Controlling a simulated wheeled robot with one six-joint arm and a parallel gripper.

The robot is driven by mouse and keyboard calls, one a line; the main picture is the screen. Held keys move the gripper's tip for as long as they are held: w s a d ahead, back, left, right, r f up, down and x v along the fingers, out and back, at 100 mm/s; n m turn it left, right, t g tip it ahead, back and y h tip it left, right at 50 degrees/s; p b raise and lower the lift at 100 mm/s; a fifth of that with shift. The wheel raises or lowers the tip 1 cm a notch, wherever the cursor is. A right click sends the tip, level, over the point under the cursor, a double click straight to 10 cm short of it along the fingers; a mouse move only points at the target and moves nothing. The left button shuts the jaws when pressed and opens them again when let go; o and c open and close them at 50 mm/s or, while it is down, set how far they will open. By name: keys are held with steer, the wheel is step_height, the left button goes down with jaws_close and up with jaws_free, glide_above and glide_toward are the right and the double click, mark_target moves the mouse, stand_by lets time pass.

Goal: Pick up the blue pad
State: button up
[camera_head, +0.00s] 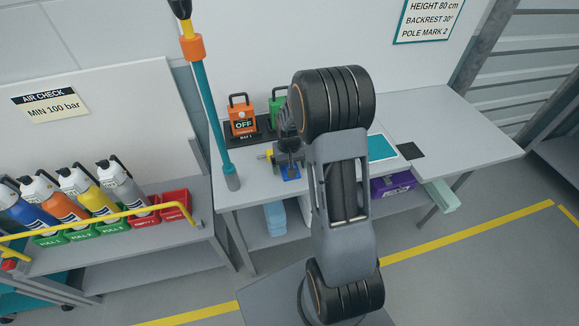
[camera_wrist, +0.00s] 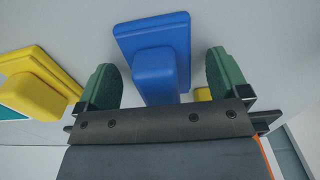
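The blue pad (camera_wrist: 152,35) lies on the grey bench top (camera_head: 246,190), with a raised blue block standing up from its flat plate. In the head view a little of the blue pad (camera_head: 291,174) shows just below my gripper (camera_head: 289,163). In the wrist view my gripper (camera_wrist: 164,80) is open, with one green finger on each side of the raised block. Gaps show between the block and both fingers. The near end of the pad is hidden behind the gripper body.
A yellow pad (camera_wrist: 40,80) lies left of the blue one in the wrist view, and a small yellow piece (camera_wrist: 203,94) shows by the right finger. A teal panel (camera_head: 381,148) lies on the bench.

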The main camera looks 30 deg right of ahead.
steer(key=c, duration=1)
steer(key=shift+o, duration=0.2)
step_height(320, 180, up, 10)
steer(key=shift+r+b, duration=0.1)
steer(key=shift+b, duration=0.25)
steer(key=shift+o, duration=1.4)
steer(key=shift+c, duration=1.1)
